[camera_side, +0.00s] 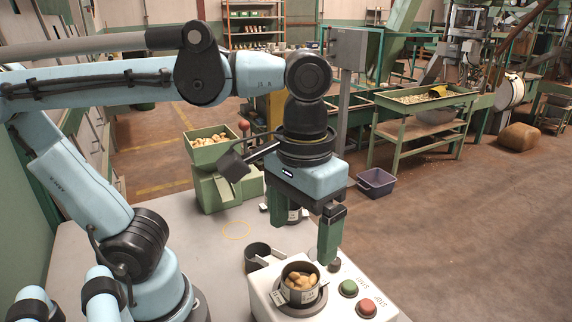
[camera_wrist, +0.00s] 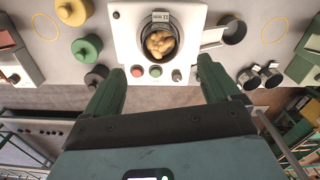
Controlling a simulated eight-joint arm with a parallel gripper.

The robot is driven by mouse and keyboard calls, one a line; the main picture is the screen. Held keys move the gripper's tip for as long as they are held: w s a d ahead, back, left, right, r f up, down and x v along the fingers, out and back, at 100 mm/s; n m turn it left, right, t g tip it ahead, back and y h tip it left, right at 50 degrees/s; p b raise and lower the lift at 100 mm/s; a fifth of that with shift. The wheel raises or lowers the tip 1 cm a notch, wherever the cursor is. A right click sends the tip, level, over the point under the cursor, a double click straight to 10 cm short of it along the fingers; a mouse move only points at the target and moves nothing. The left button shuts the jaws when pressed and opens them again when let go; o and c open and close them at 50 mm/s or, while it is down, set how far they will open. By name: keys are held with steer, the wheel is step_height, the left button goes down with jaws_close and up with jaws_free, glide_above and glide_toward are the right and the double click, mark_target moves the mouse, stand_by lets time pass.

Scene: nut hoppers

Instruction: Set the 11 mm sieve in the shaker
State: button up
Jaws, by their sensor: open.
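The shaker looks to be the white box (camera_side: 266,293) with green and red buttons, at the lower middle of the side view; it also shows in the wrist view (camera_wrist: 126,42). A metal cup (camera_side: 303,297) holding tan nuts sits in its top, with a small label (camera_wrist: 161,17) too small to read surely. I cannot tell which thing is the 11 mm sieve. A dark round cup (camera_wrist: 233,28) sits beside the box at a white arm. My gripper (camera_side: 304,243) is open and empty above the box; its green fingers are wide apart in the wrist view (camera_wrist: 161,68).
Two small metal cups (camera_wrist: 248,79) (camera_wrist: 272,76) stand at the wrist view's right. Yellow (camera_wrist: 73,11), green (camera_wrist: 86,49) and dark (camera_wrist: 97,77) knobbed pieces stand left. A green machine with a nut hopper (camera_side: 210,147) stands at the table's back.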

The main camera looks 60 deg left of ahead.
steer(key=w+a+f+m+t, duration=0.2)
steer(key=w+a+f+t, duration=0.5)
steer(key=a, duration=0.3)
steer(key=shift+w+a+f, duration=0.15)
steer(key=shift+w+a, duration=0.1)
steer(key=shift+w, duration=0.35)
